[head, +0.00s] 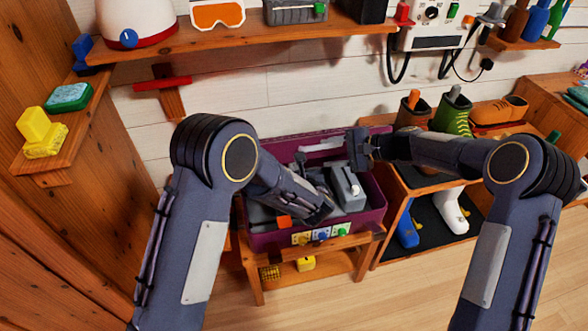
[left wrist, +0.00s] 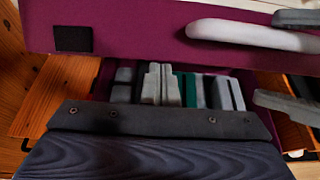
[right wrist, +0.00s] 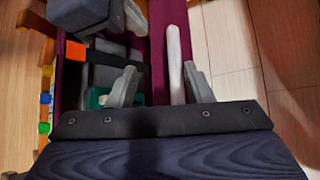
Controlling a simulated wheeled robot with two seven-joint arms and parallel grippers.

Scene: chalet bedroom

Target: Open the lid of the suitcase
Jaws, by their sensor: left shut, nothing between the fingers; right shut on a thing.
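The purple suitcase (head: 262,240) sits on a low wooden bench. Its lid (head: 283,150) is raised at the back, with a white bar on it (head: 322,145). The lid (left wrist: 140,28) and white bar (left wrist: 250,35) also show in the left wrist view. My right gripper (head: 360,150) is shut on the lid; in the right wrist view its fingers (right wrist: 160,85) lie on either side of the purple lid (right wrist: 156,45) and white bar (right wrist: 174,60). My left gripper (left wrist: 160,85) is shut and empty over the open case; in the head view its arm hides part of the inside.
Grey contents (head: 345,188) lie in the suitcase. Yellow, blue and green pieces (head: 321,234) line its front, with an orange block (head: 284,221) above. A shoe rack (head: 395,220) stands close on the right. A shelf (head: 240,38) runs above; a wooden wall is left.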

